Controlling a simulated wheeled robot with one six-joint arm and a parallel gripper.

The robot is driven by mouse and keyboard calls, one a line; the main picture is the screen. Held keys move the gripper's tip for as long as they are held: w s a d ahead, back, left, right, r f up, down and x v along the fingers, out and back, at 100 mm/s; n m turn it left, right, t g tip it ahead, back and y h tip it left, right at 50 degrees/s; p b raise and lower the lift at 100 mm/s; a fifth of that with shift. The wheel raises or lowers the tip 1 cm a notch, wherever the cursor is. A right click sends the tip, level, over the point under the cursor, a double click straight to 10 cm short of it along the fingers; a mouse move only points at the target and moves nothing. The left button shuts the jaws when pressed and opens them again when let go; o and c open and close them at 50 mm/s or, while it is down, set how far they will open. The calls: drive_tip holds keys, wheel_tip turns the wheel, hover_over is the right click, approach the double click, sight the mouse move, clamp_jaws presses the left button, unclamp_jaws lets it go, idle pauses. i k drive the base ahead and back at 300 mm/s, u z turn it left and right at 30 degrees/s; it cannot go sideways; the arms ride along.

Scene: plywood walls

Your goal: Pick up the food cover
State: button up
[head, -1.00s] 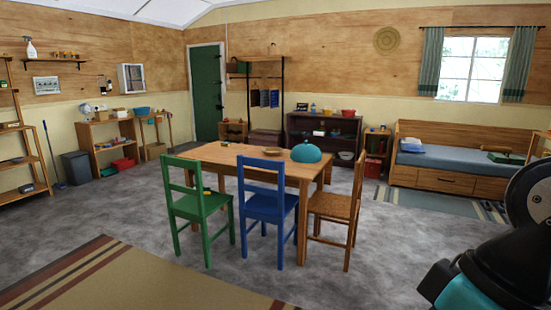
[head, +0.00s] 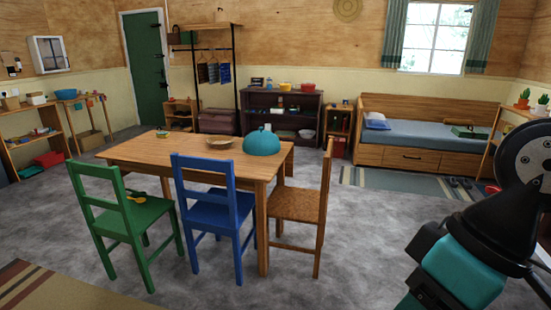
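The food cover (head: 262,142) is a teal dome with a small knob on top. It sits on the right part of the wooden table (head: 150,151), towards the back edge. Part of my arm shows at the lower right of the head view, well apart from the cover. My gripper's fingers are not in view.
A green chair (head: 124,222), a blue chair (head: 212,205) and a wooden chair (head: 298,205) stand along the table's near and right sides. A woven bowl (head: 220,143) lies left of the cover. Grey floor (head: 350,255) is clear right of the chairs.

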sight(262, 142)
drive_tip(key=u, duration=0.1)
drive_tip(key=i, duration=2.2)
drive_tip(key=u, duration=0.65)
drive_tip(key=i, duration=1.3)
drive_tip(key=u, duration=0.35)
